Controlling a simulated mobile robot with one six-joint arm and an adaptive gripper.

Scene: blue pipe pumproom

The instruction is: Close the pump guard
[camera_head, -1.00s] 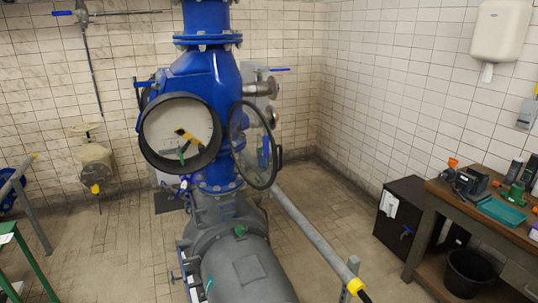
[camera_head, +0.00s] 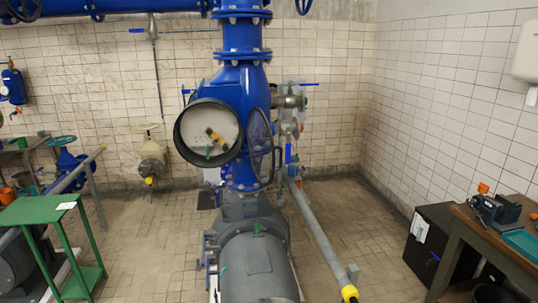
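The pump guard (camera_head: 262,145) is a round, see-through cover with a dark rim on the front of the blue pump housing (camera_head: 242,97). It stands swung open to the right of a round black-rimmed opening (camera_head: 181,152), seen nearly edge-on. A dark handle shows at its right edge. Inside the opening are a pale round face (camera_head: 222,118), a yellow-and-black piece (camera_head: 214,137) and a small green piece (camera_head: 209,152). My gripper is not in view.
A grey pump motor (camera_head: 258,268) lies on the floor in front of the housing. A grey rail with a yellow end (camera_head: 349,293) runs at the right. A green table (camera_head: 38,210) stands at the left, a workbench (camera_head: 505,240) at the right.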

